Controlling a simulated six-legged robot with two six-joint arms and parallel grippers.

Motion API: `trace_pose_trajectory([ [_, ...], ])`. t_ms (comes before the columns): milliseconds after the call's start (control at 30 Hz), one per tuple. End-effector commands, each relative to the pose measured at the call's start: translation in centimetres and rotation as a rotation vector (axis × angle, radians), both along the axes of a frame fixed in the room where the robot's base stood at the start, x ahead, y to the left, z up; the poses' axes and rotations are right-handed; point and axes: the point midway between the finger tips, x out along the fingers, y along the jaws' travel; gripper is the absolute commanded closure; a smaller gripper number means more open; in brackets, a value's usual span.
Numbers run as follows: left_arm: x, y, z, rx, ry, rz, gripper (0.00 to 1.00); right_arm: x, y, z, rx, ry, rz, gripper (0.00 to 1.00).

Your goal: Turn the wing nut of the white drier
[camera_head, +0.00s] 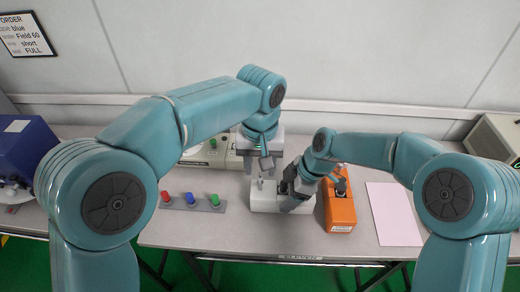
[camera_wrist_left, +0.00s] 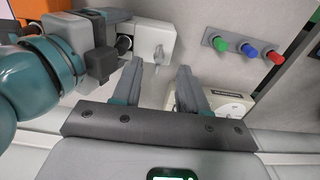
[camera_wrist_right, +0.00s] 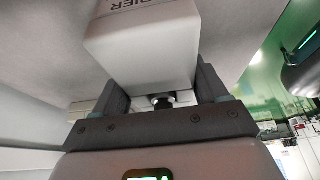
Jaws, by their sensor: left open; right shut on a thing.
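The white drier (camera_head: 262,203) lies on the table in the middle of the head view. My right gripper (camera_wrist_right: 162,88) is shut on the drier body (camera_wrist_right: 140,45), which shows part of its lettering in the right wrist view. In the head view the right gripper (camera_head: 295,192) is at the drier's right part. My left gripper (camera_head: 264,160) is open and empty above the drier's left part. In the left wrist view a small grey wing nut (camera_wrist_left: 159,54) stands on the white body (camera_wrist_left: 150,36), between and beyond the open fingertips (camera_wrist_left: 157,70), apart from them.
An orange tester (camera_head: 340,213) stands close to the right of the drier. A strip with red, blue and green knobs (camera_head: 190,203) lies to its left. A beige device (camera_head: 215,152) is behind. A pale pink sheet (camera_head: 394,215) lies at right. A blue box (camera_head: 22,150) stands far left.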

Motion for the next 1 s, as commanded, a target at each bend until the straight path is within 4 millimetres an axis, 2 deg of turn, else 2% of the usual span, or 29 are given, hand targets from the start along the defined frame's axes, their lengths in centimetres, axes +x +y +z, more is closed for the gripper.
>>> trace_pose_trajectory([
  [100, 0.1, 0.0, 2.9, -0.001, -0.003, 0.000, 0.57, 0.0, 0.0, 0.1, 0.001, -0.001, 0.000, 0.56],
  [300, 0.0, 0.0, 6.1, 0.000, -0.001, 0.000, 0.57, 0.0, 0.0, 0.1, 0.001, -0.001, 0.000, 0.56],
  [433, 0.0, 0.0, 6.9, 0.000, 0.001, -0.001, 0.57, 0.0, 0.0, 0.1, 0.001, -0.001, 0.000, 0.56],
  [667, 0.0, 0.0, 7.0, 0.001, 0.002, -0.001, 0.57, 0.0, 0.0, 0.1, 0.001, -0.001, 0.000, 0.56],
  [700, 0.0, 0.0, 7.0, 0.001, 0.001, -0.001, 0.57, 0.0, 0.0, 0.1, 0.001, -0.001, 0.000, 0.24],
  [767, 0.0, 0.0, 7.0, 0.001, 0.001, -0.001, 0.57, 0.0, 0.0, 0.1, 0.001, -0.001, 0.000, 0.05],
  [800, 0.0, 0.0, 7.0, 0.001, 0.001, -0.001, 0.57, 0.0, 0.0, 0.1, 0.000, -0.001, 0.000, 0.00],
  [1000, 0.0, 0.0, 7.0, 0.001, 0.001, -0.001, 0.57, 0.0, 0.0, 0.1, 0.000, -0.001, 0.000, 0.00],
])
